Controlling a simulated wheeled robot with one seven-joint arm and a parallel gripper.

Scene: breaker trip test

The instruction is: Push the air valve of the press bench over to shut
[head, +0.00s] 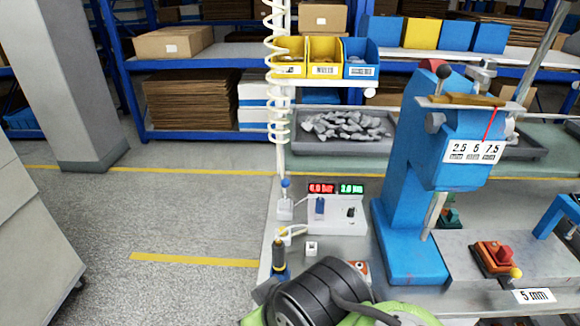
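The press bench (346,262) has a tall blue press (402,190) on its right half. At the bench's left edge a small white fitting with an upright blue-tipped lever (286,188) stands below a white coiled hose; it looks like the air valve, but I cannot be sure of that or of its setting. Dark and green parts at the bottom centre look like my arm. They cover the bench's near edge. I see no gripper fingers.
A yellow-and-black-handled tool (278,255) stands in a blue holder at the left edge. Yellow and blue bins (324,56) hang above the bench. A grey tray of metal parts (345,125) lies behind. Open floor (190,220) lies left.

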